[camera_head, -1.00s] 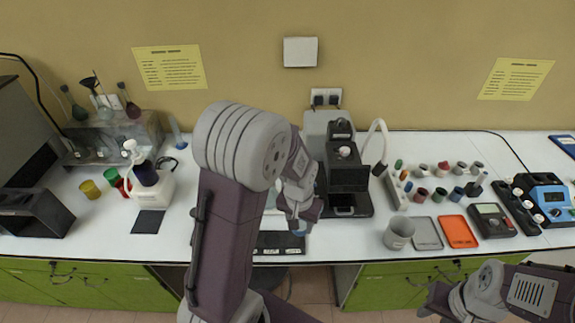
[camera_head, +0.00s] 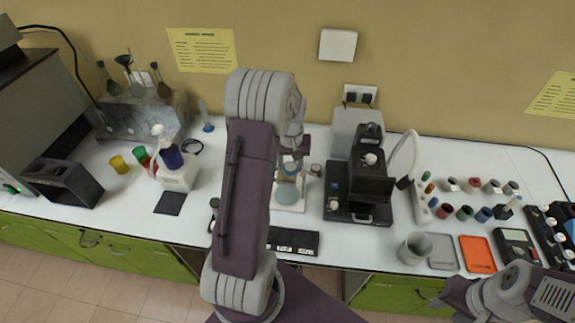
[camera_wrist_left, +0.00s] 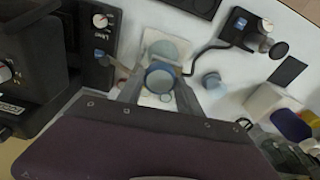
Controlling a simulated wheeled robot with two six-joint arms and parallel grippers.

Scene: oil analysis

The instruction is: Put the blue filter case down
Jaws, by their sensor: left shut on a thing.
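The blue filter case (camera_wrist_left: 159,80), a round blue-rimmed piece, sits between the two fingertips of my left gripper (camera_wrist_left: 159,92) in the left wrist view. The fingers are shut on it. In the head view my left gripper (camera_head: 290,158) points down, with the blue case (camera_head: 290,168) at its tips, above a pale plate with a round glass-like part (camera_head: 287,193). I cannot tell whether the case touches what is below it. My right arm shows at the lower right of the head view, but its fingertips do not show.
A black microscope-like device (camera_head: 357,190) stands close to the right of my left gripper. A dark panel (camera_head: 292,241) lies at the table's front edge. A grey cup (camera_head: 414,248) stands at the right.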

